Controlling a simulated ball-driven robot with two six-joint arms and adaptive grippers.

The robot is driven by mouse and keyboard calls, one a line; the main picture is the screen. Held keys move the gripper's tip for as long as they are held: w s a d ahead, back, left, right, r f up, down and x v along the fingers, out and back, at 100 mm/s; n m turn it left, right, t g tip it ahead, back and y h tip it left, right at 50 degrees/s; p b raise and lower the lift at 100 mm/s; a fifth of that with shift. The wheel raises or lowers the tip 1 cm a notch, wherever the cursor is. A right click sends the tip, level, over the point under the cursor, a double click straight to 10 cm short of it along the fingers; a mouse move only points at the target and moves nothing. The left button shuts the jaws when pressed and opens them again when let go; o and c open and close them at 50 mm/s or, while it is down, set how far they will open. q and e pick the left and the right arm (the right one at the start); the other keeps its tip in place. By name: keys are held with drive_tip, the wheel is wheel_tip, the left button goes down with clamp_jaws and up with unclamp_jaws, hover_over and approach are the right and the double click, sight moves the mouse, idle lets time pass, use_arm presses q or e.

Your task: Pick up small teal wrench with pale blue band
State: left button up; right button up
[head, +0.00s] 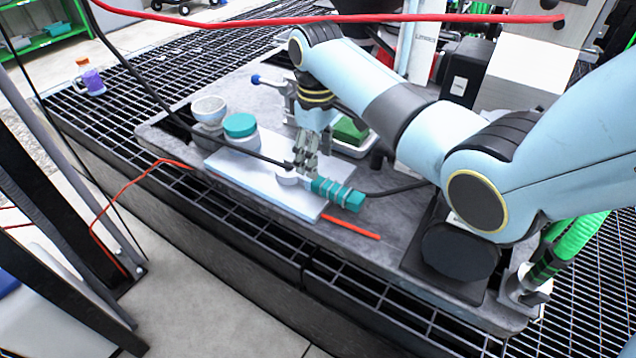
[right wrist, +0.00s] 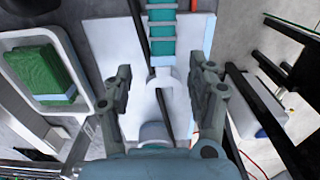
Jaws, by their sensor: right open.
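The small teal wrench (head: 337,194) lies at the right end of a white board (head: 232,168), its banded teal handle pointing right. In the right wrist view the teal handle (right wrist: 162,45) runs up from a pale forked end (right wrist: 160,80). My right gripper (head: 304,160) points down just over the board at the wrench's pale end. In the right wrist view its open fingers (right wrist: 165,82) stand on either side of that end, with gaps visible. I cannot tell whether they touch the board. My left gripper is not in view.
A teal-lidded jar (head: 240,128) and a pale cup (head: 208,110) stand left of the gripper. A green block (right wrist: 40,70) sits in a white tray (right wrist: 82,60) beside it. A black cable (head: 398,188) crosses nearby. A red-orange strip (head: 351,228) lies near the front edge.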

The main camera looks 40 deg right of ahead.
sight(318, 180)
drive_tip(key=shift+f, duration=0.9)
drive_tip(key=f, duration=0.2)
drive_tip(key=f+b, duration=0.1)
drive_tip(key=shift+s+f, duration=0.35)
drive_tip(key=shift+s, duration=0.05)
drive_tip(key=shift+f, duration=0.5)
drive_tip(key=shift+r, duration=0.1)
drive_tip(key=c, duration=0.4)
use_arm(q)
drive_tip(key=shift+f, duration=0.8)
use_arm(e)
clamp_jaws()
